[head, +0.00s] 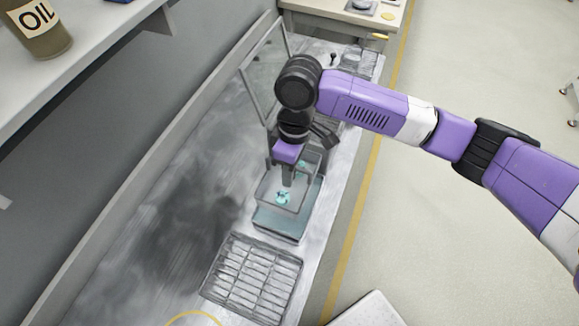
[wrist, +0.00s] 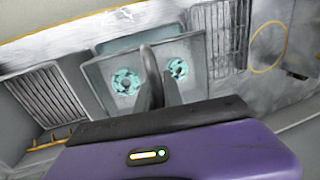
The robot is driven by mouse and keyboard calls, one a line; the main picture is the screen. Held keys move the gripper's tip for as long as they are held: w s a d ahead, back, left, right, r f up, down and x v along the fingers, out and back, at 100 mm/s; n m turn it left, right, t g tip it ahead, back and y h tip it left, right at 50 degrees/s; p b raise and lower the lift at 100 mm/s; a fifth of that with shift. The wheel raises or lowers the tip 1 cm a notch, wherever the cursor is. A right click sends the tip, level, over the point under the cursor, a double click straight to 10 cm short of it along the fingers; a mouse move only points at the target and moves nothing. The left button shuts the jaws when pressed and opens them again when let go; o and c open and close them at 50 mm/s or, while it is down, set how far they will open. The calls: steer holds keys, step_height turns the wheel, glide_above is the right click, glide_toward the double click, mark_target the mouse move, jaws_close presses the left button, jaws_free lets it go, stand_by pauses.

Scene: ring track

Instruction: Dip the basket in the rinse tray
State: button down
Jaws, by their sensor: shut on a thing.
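My gripper (head: 287,176) points down over the steel bench and is shut on the grey basket (head: 264,192), apparently by its handle. Two teal toothed parts (head: 283,198) lie in the basket. The rinse tray (head: 277,222), a clear bluish tub, is directly below and around the basket in the head view. I cannot tell how deep the basket's bottom sits in it. In the wrist view my fingers (wrist: 152,82) come together over the middle of the basket (wrist: 98,72), one teal part on each side.
A slatted drying rack (head: 252,279) lies nearer than the tray; it also shows in the wrist view (wrist: 218,38). A clear upright panel (head: 262,62) stands behind my wrist. A shelf with an oil jar (head: 37,30) hangs at left. The bench left of the tray is clear.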

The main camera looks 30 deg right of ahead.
steer(key=shift+f+b, duration=2.55)
steer(key=shift+f, duration=0.2)
steer(key=shift+f+b, duration=2.15)
steer(key=shift+f, duration=1.85)
steer(key=shift+r, duration=0.15)
steer(key=shift+r+p, duration=4.1)
steer(key=shift+r, duration=0.15)
step_height(320, 180, up, 4)
steer(key=p, duration=0.4)
